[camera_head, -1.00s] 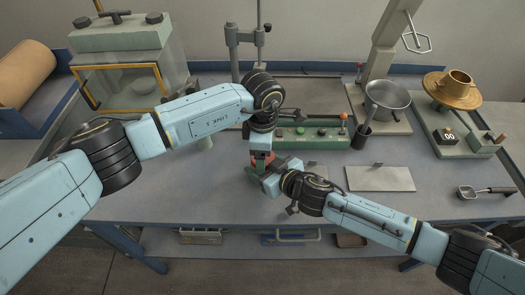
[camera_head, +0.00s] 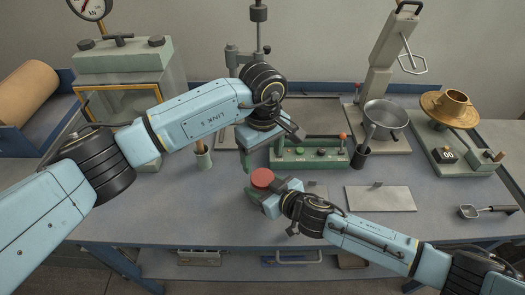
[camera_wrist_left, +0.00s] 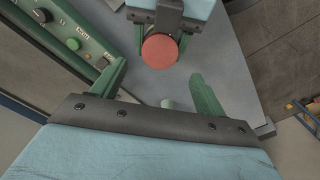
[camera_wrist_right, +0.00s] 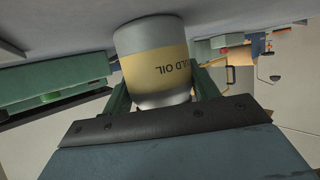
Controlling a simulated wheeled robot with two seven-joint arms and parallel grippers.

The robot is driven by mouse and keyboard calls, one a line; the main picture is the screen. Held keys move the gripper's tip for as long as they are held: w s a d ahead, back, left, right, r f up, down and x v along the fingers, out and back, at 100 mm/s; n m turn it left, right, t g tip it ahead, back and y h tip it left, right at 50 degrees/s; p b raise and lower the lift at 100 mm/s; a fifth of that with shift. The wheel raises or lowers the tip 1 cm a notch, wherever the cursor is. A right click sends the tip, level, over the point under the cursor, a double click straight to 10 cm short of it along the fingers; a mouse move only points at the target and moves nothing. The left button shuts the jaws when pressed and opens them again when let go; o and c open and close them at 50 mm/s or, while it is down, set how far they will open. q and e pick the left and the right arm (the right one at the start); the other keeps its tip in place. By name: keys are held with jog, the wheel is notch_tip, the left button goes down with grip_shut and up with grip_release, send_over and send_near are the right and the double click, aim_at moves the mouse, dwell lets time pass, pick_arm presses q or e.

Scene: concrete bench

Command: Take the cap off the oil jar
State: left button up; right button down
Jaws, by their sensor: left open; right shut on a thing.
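The oil jar (camera_wrist_right: 158,55) is a pale grey jar with a yellow label, upside down in the right wrist view, where "ULD OIL" can be read. Its red cap (camera_head: 262,178) faces up in the head view and looks seated on the jar. My right gripper (camera_head: 256,196) is shut on the jar's body; its fingers flank the jar in the right wrist view. My left gripper (camera_head: 247,160) is open and empty, above and left of the cap. In the left wrist view, the cap (camera_wrist_left: 160,50) lies beyond the open fingers, apart from them. The jar's body is mostly hidden in the head view.
A green control panel (camera_head: 310,152) stands behind the jar. A brush cup (camera_head: 203,160) stands to the left, and a dark cup (camera_head: 359,156) and metal pot (camera_head: 386,117) to the right. A flat plate (camera_head: 380,199) lies right. The bench front left is clear.

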aim_at(262, 177)
pick_arm(q)
jog(key=m, duration=0.2)
jog(key=shift+r+m, duration=0.3)
jog(key=shift+r, duration=0.05)
jog(key=shift+f, duration=3.95)
jog(key=c, duration=1)
jog(key=n, duration=1.3)
